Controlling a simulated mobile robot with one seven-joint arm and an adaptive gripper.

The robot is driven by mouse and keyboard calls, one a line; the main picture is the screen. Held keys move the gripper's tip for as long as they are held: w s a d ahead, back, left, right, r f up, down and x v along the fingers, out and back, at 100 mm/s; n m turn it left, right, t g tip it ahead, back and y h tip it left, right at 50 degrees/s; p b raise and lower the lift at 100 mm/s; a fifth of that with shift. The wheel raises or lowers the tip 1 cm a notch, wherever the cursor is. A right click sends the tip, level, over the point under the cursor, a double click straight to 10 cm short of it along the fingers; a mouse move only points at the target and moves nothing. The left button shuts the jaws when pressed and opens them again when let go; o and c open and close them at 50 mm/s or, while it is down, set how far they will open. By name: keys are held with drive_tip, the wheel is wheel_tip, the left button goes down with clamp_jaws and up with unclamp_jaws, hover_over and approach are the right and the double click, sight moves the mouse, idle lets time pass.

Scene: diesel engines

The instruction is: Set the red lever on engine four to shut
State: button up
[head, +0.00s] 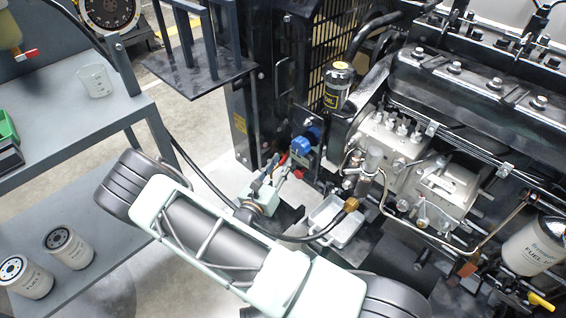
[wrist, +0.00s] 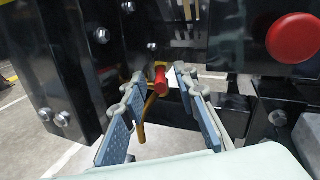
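My gripper (head: 272,174) is at the lower left side of the engine, beside the dark frame. In the wrist view its two fingers (wrist: 162,98) are spread apart, with blue-grey pads on each side. A small red lever end (wrist: 160,80) shows in the gap between the fingertips, nearly end-on. I cannot tell whether either finger touches it. A yellow-orange bent bar (wrist: 149,104) runs down just beside it. In the head view the red lever (head: 283,159) is a small patch near the fingertips, partly hidden. Its set position cannot be read.
A large red knob (wrist: 293,38) is right of the fingers. A blue fitting (head: 306,141) is close by in the head view. A white tray (head: 335,222) and black hose lie near my arm. A grey bench (head: 60,135) with a beaker (head: 95,81) stands left.

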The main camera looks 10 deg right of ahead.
drive_tip(key=shift+w+d, duration=0.4)
drive_tip(key=shift+w, duration=0.15)
clamp_jaws()
drive_tip(key=shift+w+a+f+m+g+h+b, duration=0.1)
drive_tip(key=shift+w+a+m+g+h+b, duration=0.1)
drive_tip(key=shift+m+g+h+b, duration=0.3)
drive_tip(key=shift+w+a+m+g+h+b, duration=0.15)
drive_tip(key=shift+m+g+h+b, duration=0.15)
drive_tip(key=shift+m+g+h, duration=0.4)
drive_tip(key=shift+w+a+m+g+h+b, duration=0.15)
drive_tip(key=shift+m+g+h+b, duration=0.45)
drive_tip(key=shift+m+g+h, duration=0.4)
drive_tip(key=shift+n, duration=0.3)
unclamp_jaws()
